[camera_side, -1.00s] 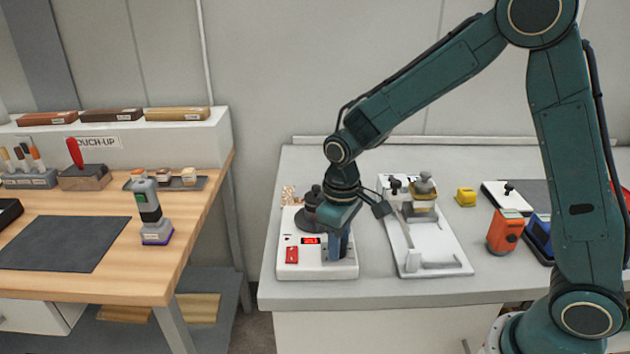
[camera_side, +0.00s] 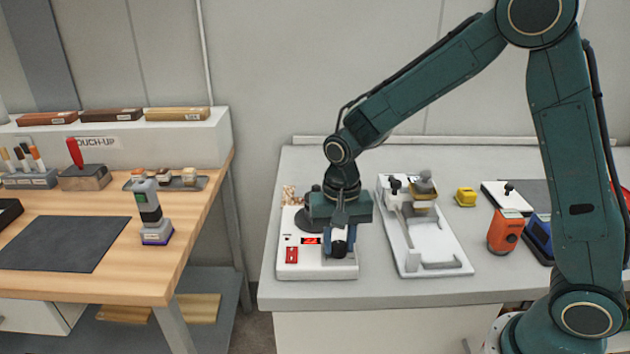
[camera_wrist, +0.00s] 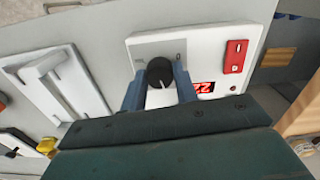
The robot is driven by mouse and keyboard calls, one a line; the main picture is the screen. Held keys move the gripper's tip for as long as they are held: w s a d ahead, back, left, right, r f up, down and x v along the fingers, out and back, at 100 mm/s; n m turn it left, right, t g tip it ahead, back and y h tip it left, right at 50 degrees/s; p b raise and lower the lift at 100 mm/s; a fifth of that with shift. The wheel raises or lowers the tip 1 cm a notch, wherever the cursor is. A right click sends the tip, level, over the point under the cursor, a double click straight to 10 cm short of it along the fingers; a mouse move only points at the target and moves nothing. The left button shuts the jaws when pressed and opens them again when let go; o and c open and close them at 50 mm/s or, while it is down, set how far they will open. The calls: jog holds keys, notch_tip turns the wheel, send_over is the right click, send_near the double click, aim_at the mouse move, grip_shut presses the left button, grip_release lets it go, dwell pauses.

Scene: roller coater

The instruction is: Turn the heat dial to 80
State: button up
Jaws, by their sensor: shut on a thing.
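The heat dial (camera_wrist: 160,72) is a round black knob with a white pointer line, on a white unit with a grey dial plate (camera_wrist: 147,49). In the wrist view, the blue fingers of my gripper (camera_wrist: 160,86) are shut on the knob, one on each side. In the side view, my gripper (camera_side: 339,238) points down at the front right of the white unit (camera_side: 307,268) and largely hides the dial. A red-lit display (camera_wrist: 204,87) beside the dial seems to read 22, but the digits are small and partly cut off by my gripper.
A red switch (camera_wrist: 235,56) sits near the display on the same unit. A white fixture (camera_side: 440,250) stands close on the right, with a yellow block (camera_side: 465,197) and an orange device (camera_side: 506,232) beyond. A wooden bench (camera_side: 150,270) stands at left.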

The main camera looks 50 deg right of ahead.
aim_at(339, 244)
jog(key=m, duration=1.1)
jog(key=shift+m, duration=1.7)
jog(key=o, duration=1)
jog(key=shift+r, duration=0.1)
notch_tip(339, 244, up, 14)
jog(key=shift+f, duration=0.15)
